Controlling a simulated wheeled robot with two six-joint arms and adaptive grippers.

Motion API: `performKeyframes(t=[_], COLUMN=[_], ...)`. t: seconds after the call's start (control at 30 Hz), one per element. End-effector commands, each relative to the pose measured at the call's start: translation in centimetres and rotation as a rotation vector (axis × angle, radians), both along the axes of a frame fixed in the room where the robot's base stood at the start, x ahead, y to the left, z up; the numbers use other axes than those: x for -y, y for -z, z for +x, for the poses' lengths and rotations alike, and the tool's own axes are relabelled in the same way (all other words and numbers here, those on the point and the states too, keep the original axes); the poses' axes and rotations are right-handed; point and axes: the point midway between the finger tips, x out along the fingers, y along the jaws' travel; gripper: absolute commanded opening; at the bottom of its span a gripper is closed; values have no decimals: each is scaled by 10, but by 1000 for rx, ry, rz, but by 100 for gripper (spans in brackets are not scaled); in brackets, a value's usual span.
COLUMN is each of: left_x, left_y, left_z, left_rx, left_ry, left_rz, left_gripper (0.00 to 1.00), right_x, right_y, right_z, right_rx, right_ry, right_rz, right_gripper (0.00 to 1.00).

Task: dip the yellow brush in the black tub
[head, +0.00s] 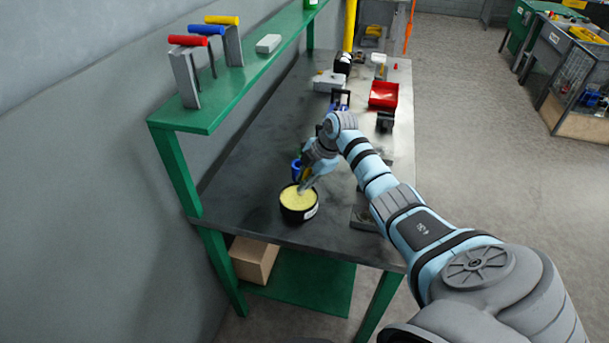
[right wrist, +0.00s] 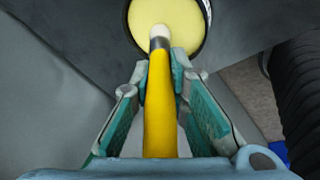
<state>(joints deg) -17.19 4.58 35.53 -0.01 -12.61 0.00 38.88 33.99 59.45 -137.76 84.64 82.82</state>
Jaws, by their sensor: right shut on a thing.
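The black tub (head: 298,208) stands upright near the front end of the dark bench top, filled with something pale yellow. It also shows at the top of the right wrist view (right wrist: 198,48). My right gripper (head: 306,181) is at the tub's far side, over its rim, pointing down. It is shut on the yellow brush (right wrist: 160,110), around the handle. The brush's grey ferrule and white bristles point toward the yellow filling and overlap it in the wrist view. I cannot tell whether the bristles touch it. My left gripper is not in view.
A blue item (head: 296,170) stands just behind the tub. A red bin (head: 383,95) and other items lie farther along the bench (head: 240,175). A green shelf (head: 205,118) with red- and yellow-handled tools runs above the left side. Bare bench lies left of the tub.

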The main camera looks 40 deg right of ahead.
Motion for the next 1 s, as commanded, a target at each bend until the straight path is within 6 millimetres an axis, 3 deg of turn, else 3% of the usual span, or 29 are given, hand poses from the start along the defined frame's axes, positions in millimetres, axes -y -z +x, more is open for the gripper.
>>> performKeyframes(t=[0.33,0.53,1.0], left_x=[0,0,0], left_y=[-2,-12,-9], left_z=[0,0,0], left_rx=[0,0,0], left_ry=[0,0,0], left_rz=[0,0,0], left_gripper=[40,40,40], right_x=[0,0,0], right_y=[-3,-26,-70], right_z=[0,0,0], right_rx=[0,1,-1], right_ry=[0,-1,0], right_rz=[0,0,0], right_gripper=[0,0,0])
